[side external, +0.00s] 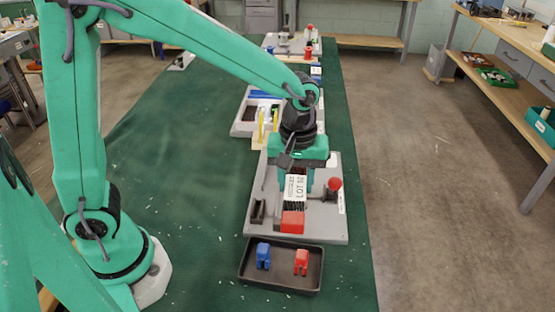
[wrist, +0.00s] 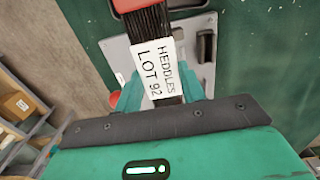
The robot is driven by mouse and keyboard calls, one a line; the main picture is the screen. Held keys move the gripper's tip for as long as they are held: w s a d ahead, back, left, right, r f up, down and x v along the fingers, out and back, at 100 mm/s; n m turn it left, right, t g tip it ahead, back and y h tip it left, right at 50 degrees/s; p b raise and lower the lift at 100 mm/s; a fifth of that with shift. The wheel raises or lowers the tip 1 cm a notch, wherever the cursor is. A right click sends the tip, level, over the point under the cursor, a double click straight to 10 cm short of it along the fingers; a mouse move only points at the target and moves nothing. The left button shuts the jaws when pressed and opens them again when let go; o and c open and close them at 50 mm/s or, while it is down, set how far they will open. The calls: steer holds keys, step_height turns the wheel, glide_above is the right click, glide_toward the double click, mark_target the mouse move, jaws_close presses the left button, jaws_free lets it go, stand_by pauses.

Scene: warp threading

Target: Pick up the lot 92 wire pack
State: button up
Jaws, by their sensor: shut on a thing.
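The lot 92 wire pack is a bundle of thin black wires with a white label reading "HEDDLES LOT 92" and a red end. It shows in the side view (side external: 296,188) and, close up, in the wrist view (wrist: 155,68). My gripper (side external: 305,172) is shut on the pack, its teal fingers on either side of the bundle in the wrist view (wrist: 164,94). The pack is over the grey board (side external: 325,225), red end toward the front. I cannot tell how far it is above the board. My gripper hides its rear end.
On the board are a black holder (side external: 258,211) at left and a red knob (side external: 335,184) at right. A dark tray (side external: 280,284) in front holds a blue clip (side external: 263,255) and a red clip (side external: 301,262). More fixtures stand behind. The green tabletop at left is clear.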

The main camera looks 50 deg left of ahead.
steer(key=shift+s+d+r, duration=0.35)
steer(key=shift+d+r, duration=0.05)
steer(key=shift+d, duration=0.05)
stand_by(0.4)
